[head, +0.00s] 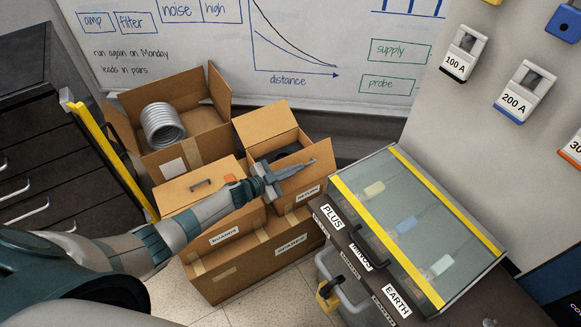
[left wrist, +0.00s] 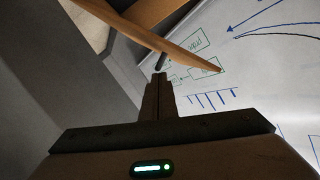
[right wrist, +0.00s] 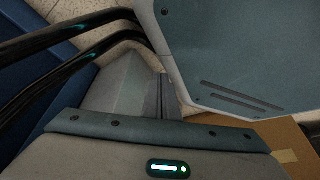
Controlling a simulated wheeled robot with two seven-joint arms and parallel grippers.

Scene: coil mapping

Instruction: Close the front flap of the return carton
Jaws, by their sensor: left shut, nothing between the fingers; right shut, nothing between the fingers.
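The return carton (head: 308,192) stands in the middle of the head view, in front of the whiteboard. Its top is open, with a dark interior, and a tan flap (head: 264,126) stands up at its back. My left gripper (head: 308,164) is shut and empty. It reaches in from the left, across the carton's front side above the label, and partly hides the front flap; I cannot tell if it touches. In the left wrist view the shut fingers (left wrist: 158,82) are close to a brown cardboard edge (left wrist: 165,38). My right gripper (right wrist: 163,98) is shut and empty, near a grey-green panel.
An open carton (head: 187,154) holding a silver coil (head: 163,126) stands behind to the left. A carton with a handle on top (head: 201,183) is beside the return carton. A glass-topped case (head: 402,214) with yellow strips stands close on the right. Black drawers (head: 40,150) are at far left.

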